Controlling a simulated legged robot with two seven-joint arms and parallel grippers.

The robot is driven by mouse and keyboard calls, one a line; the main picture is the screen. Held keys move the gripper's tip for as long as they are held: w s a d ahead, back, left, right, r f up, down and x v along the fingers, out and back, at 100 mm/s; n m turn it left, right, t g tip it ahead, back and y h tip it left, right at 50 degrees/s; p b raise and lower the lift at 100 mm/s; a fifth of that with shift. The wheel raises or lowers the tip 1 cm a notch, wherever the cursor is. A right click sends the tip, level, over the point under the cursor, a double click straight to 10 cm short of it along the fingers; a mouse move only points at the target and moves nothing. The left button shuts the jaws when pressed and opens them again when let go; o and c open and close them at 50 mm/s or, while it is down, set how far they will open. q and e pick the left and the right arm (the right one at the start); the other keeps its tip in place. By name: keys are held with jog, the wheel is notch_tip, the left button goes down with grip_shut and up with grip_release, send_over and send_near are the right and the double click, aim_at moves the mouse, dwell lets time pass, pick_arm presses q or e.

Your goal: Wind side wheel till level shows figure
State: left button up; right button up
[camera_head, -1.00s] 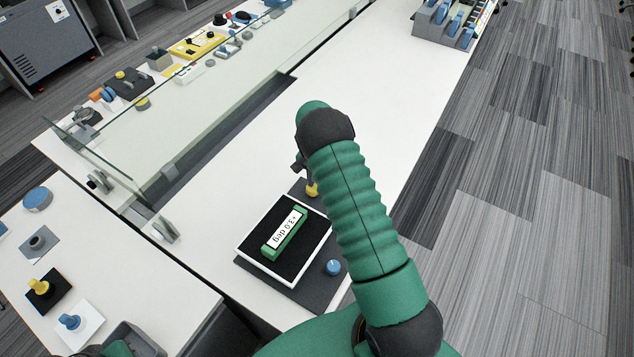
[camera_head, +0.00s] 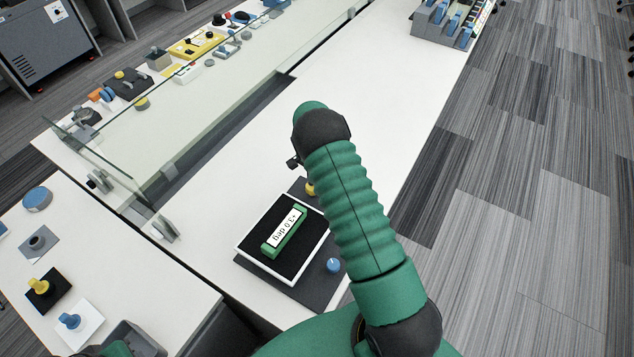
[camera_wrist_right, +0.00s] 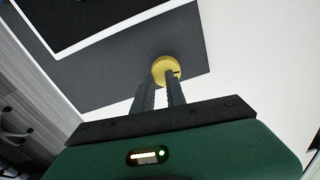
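The level (camera_head: 284,231), a green bar with a white display, lies on a black-topped, white-edged plate (camera_head: 246,257). Its display appears to read +3.0 deg, upside down in the head view. The plate sits on a dark grey base (camera_head: 318,290).
A glass screen (camera_head: 190,130) stands left of the base. A side table (camera_head: 120,265) at lower left holds several knobs and a grey bin (camera_head: 140,341). A grey rack with blue parts (camera_head: 445,25) is at the far end. The white table beyond the base is clear.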

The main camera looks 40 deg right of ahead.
jog(key=o, duration=0.5)
jog(key=shift+w+a+f, duration=0.25)
jog(key=shift+a+f, duration=0.5)
jog(key=shift+f, duration=0.2)
jog(key=shift+c, duration=0.2)
jog(key=o, duration=0.3)
pick_arm(q)
jog(key=shift+w+f, duration=0.4)
jog(key=shift+w, duration=0.15)
pick_arm(e)
jog(key=shift+s+y, duration=0.15)
jog(key=shift+y, duration=0.15)
jog(key=r, duration=0.2)
jog(key=w+r, duration=0.1)
jog(key=r, duration=0.1)
jog(key=d+r, duration=0.1)
jog(key=shift+w+r, duration=0.2)
jog(key=shift+r, duration=0.2)
pick_arm(q)
jog(key=shift+w+d+f, duration=0.3)
jog(key=shift+w+d, duration=0.05)
jog(key=shift+d, duration=0.25)
pick_arm(e)
notch_tip(320, 180, up, 13)
jog(key=shift+s+d, duration=0.15)
jog(key=shift+s, duration=0.1)
